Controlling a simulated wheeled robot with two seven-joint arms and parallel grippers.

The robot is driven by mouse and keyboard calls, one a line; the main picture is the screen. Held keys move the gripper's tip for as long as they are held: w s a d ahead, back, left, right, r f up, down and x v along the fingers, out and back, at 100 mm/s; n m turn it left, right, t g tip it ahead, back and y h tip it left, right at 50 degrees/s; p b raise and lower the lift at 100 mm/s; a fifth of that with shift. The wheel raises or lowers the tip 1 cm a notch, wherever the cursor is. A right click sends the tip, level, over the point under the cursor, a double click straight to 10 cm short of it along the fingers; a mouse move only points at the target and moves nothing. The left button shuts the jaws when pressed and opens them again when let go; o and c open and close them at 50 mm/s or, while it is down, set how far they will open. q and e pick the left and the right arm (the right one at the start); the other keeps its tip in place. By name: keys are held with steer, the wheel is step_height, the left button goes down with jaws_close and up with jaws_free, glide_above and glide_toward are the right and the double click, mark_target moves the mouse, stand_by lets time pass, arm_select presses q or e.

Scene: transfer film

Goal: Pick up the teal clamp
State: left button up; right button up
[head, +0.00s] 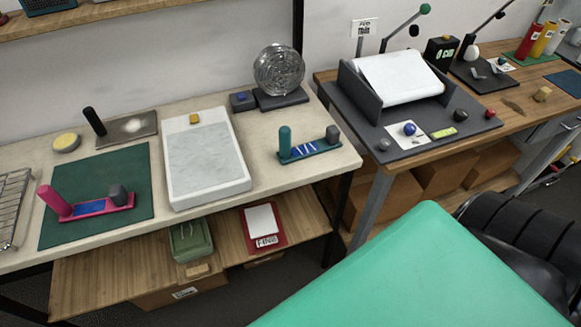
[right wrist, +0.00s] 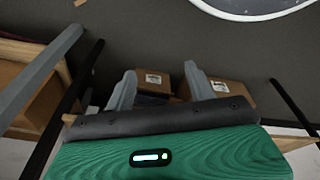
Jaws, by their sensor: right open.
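The teal clamp (head: 310,151) lies near the front right part of the pale worktop in the head view. It has a teal base with a blue and white strip, an upright teal cylinder at its left end and a dark grey block at its right end. A similar pink clamp (head: 90,207) lies on a green mat at the left. My right gripper (right wrist: 160,70) shows only in the right wrist view, its two grey fingers apart with nothing between them. It is away from the teal clamp, which that view does not show. My left gripper is not in view.
A white marble-topped board (head: 208,190) lies left of the teal clamp. A wire ball on a dark stand (head: 282,98) is behind it. A wooden bench (head: 530,108) with a grey paper stand (head: 362,92) is to the right. Cardboard boxes (right wrist: 218,92) appear beyond my right fingers.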

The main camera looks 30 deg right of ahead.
mark_target(289, 149)
steer(key=w+r+t+y+p, duration=0.15)
steer(key=w+r, duration=0.25)
steer(key=r, duration=1.2)
steer(key=w+r+t+h+p, duration=0.1)
steer(key=w+r+t+p, duration=0.3)
steer(key=r, duration=1.2)
steer(key=w+d+r+m+t, duration=0.1)
steer(key=w+d+r+t, duration=0.9)
steer(key=w+d, duration=0.3)
steer(key=shift+y, duration=0.25)
steer(key=w, duration=0.2)
steer(key=w+p, duration=0.1)
steer(key=w, duration=0.5)
steer(key=shift+w+a+r, duration=0.15)
steer(key=shift+a, duration=0.1)
steer(key=shift+w+a+p, duration=0.1)
steer(key=shift+w+p, duration=0.4)
steer(key=w, duration=0.1)
steer(key=w+p, duration=0.1)
steer(key=w, duration=0.1)
steer(key=shift+w+a+f, duration=0.1)
steer(key=shift+a+f, duration=0.1)
steer(key=shift+w+f, duration=0.1)
steer(key=shift+w, duration=0.45)
